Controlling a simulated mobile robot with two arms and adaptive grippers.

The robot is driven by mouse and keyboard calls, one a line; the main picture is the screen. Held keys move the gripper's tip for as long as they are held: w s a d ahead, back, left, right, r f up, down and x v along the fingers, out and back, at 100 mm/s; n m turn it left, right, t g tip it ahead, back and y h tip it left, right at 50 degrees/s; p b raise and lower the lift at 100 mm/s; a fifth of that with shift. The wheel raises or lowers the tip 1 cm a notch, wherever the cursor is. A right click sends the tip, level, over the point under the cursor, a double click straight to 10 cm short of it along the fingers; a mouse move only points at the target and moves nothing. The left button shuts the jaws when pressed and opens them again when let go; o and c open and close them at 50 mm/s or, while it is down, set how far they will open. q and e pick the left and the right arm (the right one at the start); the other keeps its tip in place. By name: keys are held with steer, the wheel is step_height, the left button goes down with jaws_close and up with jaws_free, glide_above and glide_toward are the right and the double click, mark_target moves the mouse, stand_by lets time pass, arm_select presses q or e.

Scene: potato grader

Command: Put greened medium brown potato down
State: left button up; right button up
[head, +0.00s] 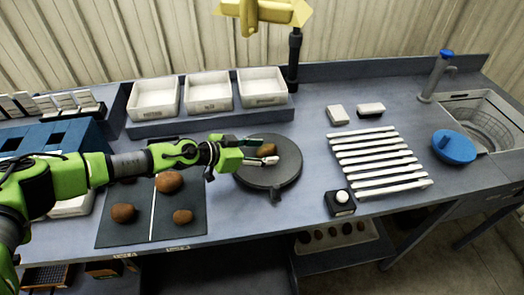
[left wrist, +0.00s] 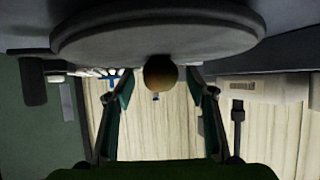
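A brown potato (head: 266,150) with a dark greenish patch sits on the dark round plate (head: 283,173) at mid-table. My left gripper (head: 264,158) reaches in from the left just above the plate, at the potato. In the left wrist view, which looks upside down, the potato (left wrist: 160,73) lies between the two fingertips, touching the plate (left wrist: 155,35). The fingers stand apart with a visible gap on each side of the potato, so the left gripper (left wrist: 160,82) is open. My right gripper is not in view.
Potatoes (head: 123,212) lie on a divided dark mat (head: 193,226) to the left. White bins (head: 208,107) stand behind. White rollers (head: 378,159), a small black box with a white dome (head: 340,203), a blue round object (head: 454,147) and a sink (head: 487,120) are to the right.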

arm_select(q)
steer(key=shift+r, duration=0.1)
steer(key=shift+a+r, duration=0.15)
steer(key=shift+a, duration=0.1)
steer(key=p+v, duration=0.1)
steer(key=v, duration=1)
steer(key=shift+s, duration=0.2)
steer(key=shift+a, duration=0.15)
